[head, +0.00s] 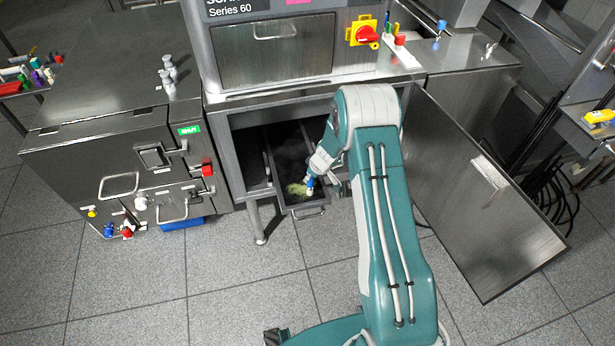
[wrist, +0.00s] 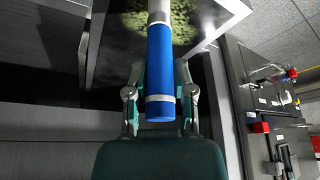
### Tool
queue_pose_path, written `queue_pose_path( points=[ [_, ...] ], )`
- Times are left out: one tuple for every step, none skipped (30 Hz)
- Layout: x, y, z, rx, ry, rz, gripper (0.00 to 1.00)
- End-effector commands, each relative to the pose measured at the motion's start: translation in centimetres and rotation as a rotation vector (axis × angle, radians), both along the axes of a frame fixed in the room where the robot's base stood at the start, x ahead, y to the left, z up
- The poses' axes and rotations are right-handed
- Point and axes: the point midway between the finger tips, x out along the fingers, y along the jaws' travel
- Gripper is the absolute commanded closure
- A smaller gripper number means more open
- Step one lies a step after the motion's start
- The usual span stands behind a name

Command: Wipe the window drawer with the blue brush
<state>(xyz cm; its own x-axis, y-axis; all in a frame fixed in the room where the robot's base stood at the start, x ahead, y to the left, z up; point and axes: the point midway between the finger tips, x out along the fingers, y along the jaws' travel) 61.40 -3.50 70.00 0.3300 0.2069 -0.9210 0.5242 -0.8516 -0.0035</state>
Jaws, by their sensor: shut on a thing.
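The window drawer (head: 304,208) is pulled out of the open lower compartment of the steel machine. A yellow-green patch (head: 296,189) lies on its dark floor near the front; it also shows in the wrist view (wrist: 180,22). My gripper (head: 311,178) is inside the drawer's opening, over the front part by the patch. It is shut on the blue brush, whose blue handle (wrist: 160,65) runs up the middle of the wrist view between the fingers. The brush's bristle end is out of sight in the wrist view, and I cannot tell if it touches the drawer.
An open steel door (head: 490,200) hangs to the right of my arm. A grey cabinet (head: 110,130) with handles and coloured knobs stands at the left. A red switch on a yellow plate (head: 362,32) is above. Tiled floor in front is clear.

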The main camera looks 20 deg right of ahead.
Motion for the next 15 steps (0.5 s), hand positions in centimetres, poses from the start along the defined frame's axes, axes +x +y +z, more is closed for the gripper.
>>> queue_pose_path(
  points=[
    [-0.04, -0.30, -0.06, -0.001, 0.001, -0.001, 1.00],
    [-0.04, -0.40, -0.05, -0.001, 0.001, -0.001, 1.00],
    [-0.04, -0.49, -0.05, -0.001, 0.000, 0.000, 1.00],
    [-0.03, -0.54, -0.04, -0.001, 0.000, 0.000, 1.00],
    [-0.04, -0.55, -0.04, -0.001, 0.000, 0.000, 1.00],
    [-0.03, -0.55, -0.04, -0.001, 0.000, 0.000, 1.00],
    [-0.03, -0.54, -0.04, -0.001, 0.000, 0.000, 1.00],
    [-0.03, -0.53, -0.03, -0.001, 0.000, 0.000, 1.00],
    [-0.03, -0.54, -0.02, -0.001, 0.000, 0.000, 1.00],
    [-0.02, -0.53, -0.02, -0.001, 0.000, 0.000, 1.00],
    [-0.03, -0.54, -0.02, -0.001, 0.000, 0.000, 1.00],
    [-0.03, -0.57, -0.02, -0.001, 0.000, 0.000, 1.00],
    [-0.02, -0.61, -0.01, -0.001, 0.001, -0.001, 1.00],
    [-0.01, -0.69, -0.02, -0.001, 0.001, -0.001, 1.00],
    [-0.01, -0.81, -0.01, 0.000, 0.000, -0.001, 1.00]
  ],
)
